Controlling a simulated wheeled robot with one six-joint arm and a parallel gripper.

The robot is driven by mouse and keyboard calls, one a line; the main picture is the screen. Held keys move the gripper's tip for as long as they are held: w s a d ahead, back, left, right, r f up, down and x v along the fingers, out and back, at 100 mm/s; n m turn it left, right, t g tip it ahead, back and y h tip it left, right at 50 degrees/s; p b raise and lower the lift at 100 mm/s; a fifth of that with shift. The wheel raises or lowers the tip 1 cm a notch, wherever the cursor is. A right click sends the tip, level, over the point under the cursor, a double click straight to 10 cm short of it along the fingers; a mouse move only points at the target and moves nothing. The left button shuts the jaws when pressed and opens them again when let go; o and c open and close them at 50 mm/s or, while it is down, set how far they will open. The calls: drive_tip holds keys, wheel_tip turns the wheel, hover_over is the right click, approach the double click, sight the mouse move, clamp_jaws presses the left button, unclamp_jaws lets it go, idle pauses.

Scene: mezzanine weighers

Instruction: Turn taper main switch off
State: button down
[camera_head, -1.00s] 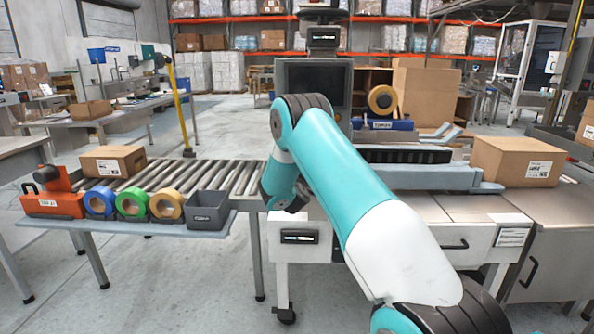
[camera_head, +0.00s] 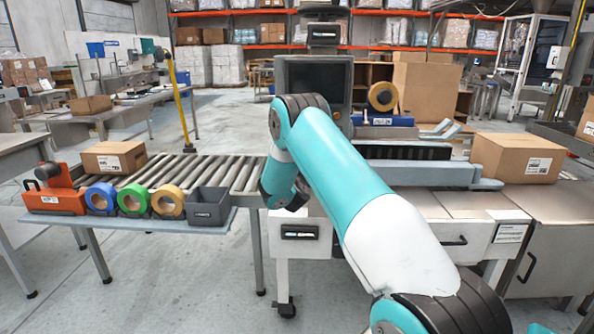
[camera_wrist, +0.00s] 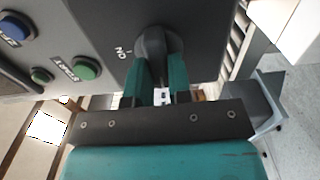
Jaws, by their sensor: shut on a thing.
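The taper main switch (camera_wrist: 157,45) is a black rotary knob on a dark grey panel (camera_wrist: 95,35) in the wrist view. A white "ON" mark with a line shows just left of the knob. My gripper (camera_wrist: 162,82) is shut on the knob's handle, with a teal finger on each side. The handle points down the picture, toward my gripper. In the head view my arm hides the gripper and the switch. The taper's dark screen housing (camera_head: 313,78) stands behind my arm there.
Green (camera_wrist: 86,68) and blue (camera_wrist: 14,28) buttons sit left of the knob on the panel. In the head view, a carton (camera_head: 517,157) lies right of my arm. A roller conveyor (camera_head: 215,172) and a shelf with tape rolls (camera_head: 133,199) are at left.

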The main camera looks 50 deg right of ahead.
drive_tip(key=c, duration=1)
unclamp_jaws()
drive_tip(key=shift+c, duration=0.2)
drive_tip(key=b+v, duration=1.1)
drive_tip(key=v, duration=0.6)
drive_tip(key=shift+s, duration=0.2)
drive_tip(key=shift+a, duration=0.15)
